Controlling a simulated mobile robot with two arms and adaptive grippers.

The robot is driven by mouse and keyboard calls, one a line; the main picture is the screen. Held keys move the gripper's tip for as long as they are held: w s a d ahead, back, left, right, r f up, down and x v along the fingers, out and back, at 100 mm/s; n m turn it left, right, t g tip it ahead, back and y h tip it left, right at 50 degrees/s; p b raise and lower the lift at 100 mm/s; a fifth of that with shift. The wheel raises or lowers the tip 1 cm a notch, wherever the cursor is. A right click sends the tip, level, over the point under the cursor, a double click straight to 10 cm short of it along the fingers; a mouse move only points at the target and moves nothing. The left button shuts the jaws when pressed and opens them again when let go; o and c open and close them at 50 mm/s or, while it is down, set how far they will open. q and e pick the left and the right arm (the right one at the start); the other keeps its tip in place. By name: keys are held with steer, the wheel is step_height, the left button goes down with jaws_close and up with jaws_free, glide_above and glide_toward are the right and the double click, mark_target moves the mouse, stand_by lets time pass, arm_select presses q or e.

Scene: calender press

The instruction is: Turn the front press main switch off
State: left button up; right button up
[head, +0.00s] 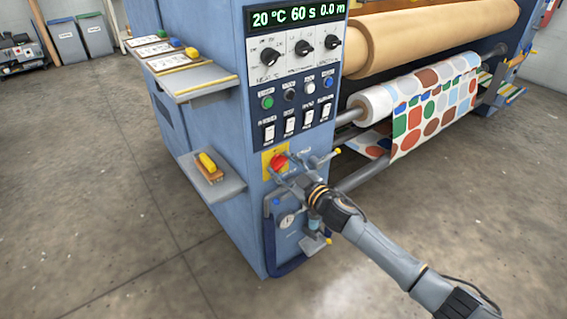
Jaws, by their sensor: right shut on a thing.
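The main switch is a red rotary knob (278,161) on a yellow plate (268,167), low on the front panel of the blue press (225,130). My right gripper (284,168) reaches in from the lower right and is shut on the red knob. Its fingers hide part of the knob and plate, and the exact angle of the knob is hard to read. The display (297,16) above is lit and reads 20 °C, 60 s, 0.0 m. My left gripper is not in view.
Knobs, coloured buttons and rocker switches (290,129) sit above the switch. A gauge (287,221) is below it. A shelf with a brush (210,167) juts out at left. Fabric rolls (430,100) lie at right. The floor in front is clear.

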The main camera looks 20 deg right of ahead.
steer(key=n, duration=0.5)
steer(key=shift+a+f+n+p, duration=0.1)
steer(key=shift+n+p, duration=0.2)
steer(key=shift+p, duration=0.1)
steer(key=n, duration=0.3)
steer(key=shift+f, duration=0.1)
steer(key=shift+s+n, duration=0.1)
steer(key=shift+n, duration=1.6)
steer(key=shift+f, duration=0.1)
steer(key=o, duration=1.2)
steer(key=shift+c, duration=0.2)
steer(key=v, duration=1.2)
